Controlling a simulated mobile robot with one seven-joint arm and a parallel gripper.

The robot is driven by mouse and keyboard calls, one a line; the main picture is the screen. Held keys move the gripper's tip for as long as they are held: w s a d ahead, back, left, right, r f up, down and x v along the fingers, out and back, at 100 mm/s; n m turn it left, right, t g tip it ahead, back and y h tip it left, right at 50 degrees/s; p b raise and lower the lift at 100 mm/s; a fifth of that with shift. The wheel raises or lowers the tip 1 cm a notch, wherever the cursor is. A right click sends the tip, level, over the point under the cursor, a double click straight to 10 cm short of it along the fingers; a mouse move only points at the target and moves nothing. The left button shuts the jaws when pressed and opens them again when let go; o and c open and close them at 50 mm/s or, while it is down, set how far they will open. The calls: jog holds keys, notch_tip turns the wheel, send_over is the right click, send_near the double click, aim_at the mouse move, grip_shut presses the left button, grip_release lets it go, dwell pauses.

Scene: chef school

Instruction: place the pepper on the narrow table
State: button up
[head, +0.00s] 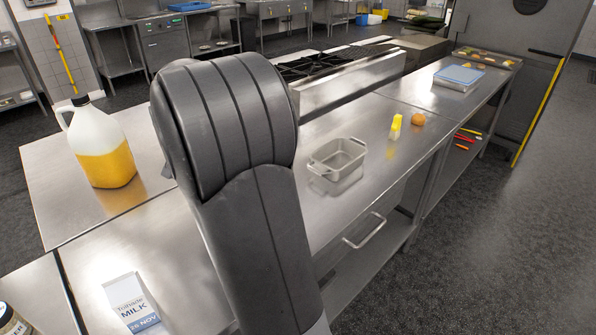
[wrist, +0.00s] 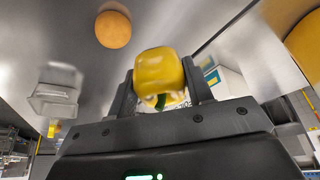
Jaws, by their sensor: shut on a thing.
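A yellow pepper (wrist: 158,76) with a green stem shows in the wrist view between the two fingers of my gripper (wrist: 160,85). The gripper is shut on it. In the head view my own arm blocks the middle, so the pepper and gripper are hidden there. Steel tables fill the head view; a long steel counter (head: 375,190) runs away to the right of my arm. I cannot tell which steel surface is the narrow table.
A grey metal pan (head: 337,165), a yellow bottle (head: 395,128) and an orange round item (head: 418,119) stand on the counter. A blue-lidded container (head: 458,77) is farther back.

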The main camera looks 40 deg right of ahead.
jog(key=shift+s+d, duration=0.15)
jog(key=shift+d, duration=0.15)
send_over(174, 205)
jog(key=s+a, duration=0.1)
notch_tip(174, 205, down, 7)
jog(key=shift+s+r, duration=0.1)
jog(key=shift+a+f, duration=0.1)
jog(key=shift+f, duration=1.95)
jog(key=shift+f, duration=0.1)
jog(key=o, duration=1)
